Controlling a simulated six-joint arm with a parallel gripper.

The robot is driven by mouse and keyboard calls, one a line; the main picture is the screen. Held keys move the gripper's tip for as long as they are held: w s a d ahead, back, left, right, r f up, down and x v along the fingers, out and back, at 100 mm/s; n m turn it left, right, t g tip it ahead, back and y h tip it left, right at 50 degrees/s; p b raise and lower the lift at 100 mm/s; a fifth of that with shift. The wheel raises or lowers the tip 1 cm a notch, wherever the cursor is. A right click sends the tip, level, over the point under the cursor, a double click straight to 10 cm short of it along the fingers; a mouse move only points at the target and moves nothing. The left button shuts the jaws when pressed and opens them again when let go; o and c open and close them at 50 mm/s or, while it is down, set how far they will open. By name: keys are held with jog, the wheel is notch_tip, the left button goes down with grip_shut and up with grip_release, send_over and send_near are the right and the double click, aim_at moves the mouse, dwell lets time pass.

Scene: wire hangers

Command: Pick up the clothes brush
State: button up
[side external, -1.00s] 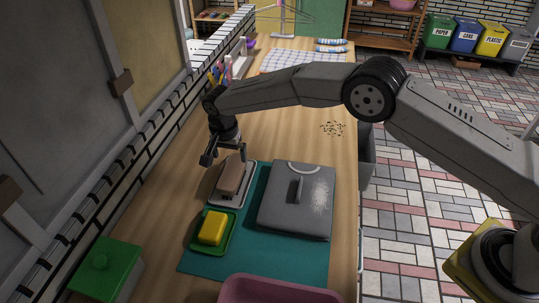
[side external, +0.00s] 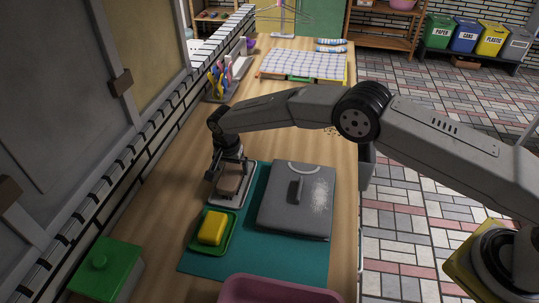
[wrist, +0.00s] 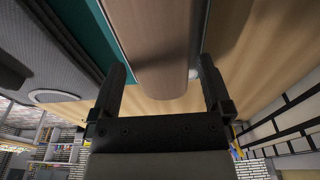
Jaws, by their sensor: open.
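The clothes brush (side external: 229,182) has a brown wooden back and lies on a pale grey tray (side external: 216,201) at the left of the teal mat. My gripper (side external: 227,176) is down at the brush, with its fingers around the brush's far part. In the wrist view the brush (wrist: 155,50) lies between the two open fingers of my gripper (wrist: 163,80). A gap shows on each side, so the fingers do not appear to press on it. The brush's bristles are hidden.
A yellow sponge (side external: 211,229) sits on a green tray (side external: 196,243) just in front. A grey square board with a handle (side external: 317,220) lies on the teal mat (side external: 262,256) to the right. A green box (side external: 104,272) and a pink tub (side external: 278,290) stand nearer.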

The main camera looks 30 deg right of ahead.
jog(key=shift+d+f, duration=0.1)
jog(key=shift+f, duration=0.85)
jog(key=c, duration=1.1)
jog(key=shift+w+r, duration=0.1)
jog(key=shift+r, duration=0.05)
